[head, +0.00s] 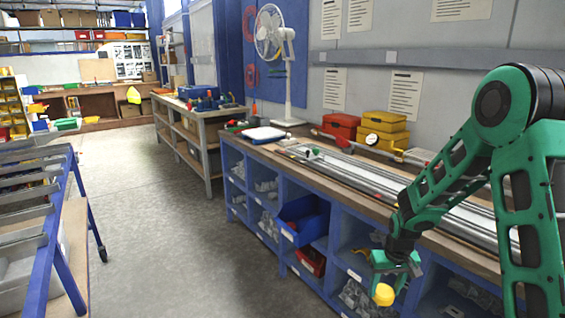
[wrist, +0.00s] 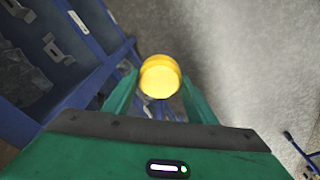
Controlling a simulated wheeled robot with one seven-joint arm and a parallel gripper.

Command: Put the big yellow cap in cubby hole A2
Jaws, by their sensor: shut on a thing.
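The big yellow cap (head: 384,295) is held at the end of my green gripper (head: 390,275), in front of the blue cubby unit (head: 331,250). In the wrist view the cap (wrist: 160,77) shows as a round yellow disc between the two green fingers of my gripper (wrist: 157,88), which are shut on it. The cap is clear of the cubbies, with floor behind it in the wrist view. Small white labels sit on the cubby edges, but I cannot read them, so I cannot tell which hole is A2.
Some cubbies hold grey metal parts, a blue bin (head: 304,220) and a red bin (head: 311,261). The bench top above carries long metal rails (head: 370,185), red and yellow boxes (head: 384,130) and a fan (head: 275,45). A blue rack (head: 62,210) stands at left. The floor (head: 150,230) between is free.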

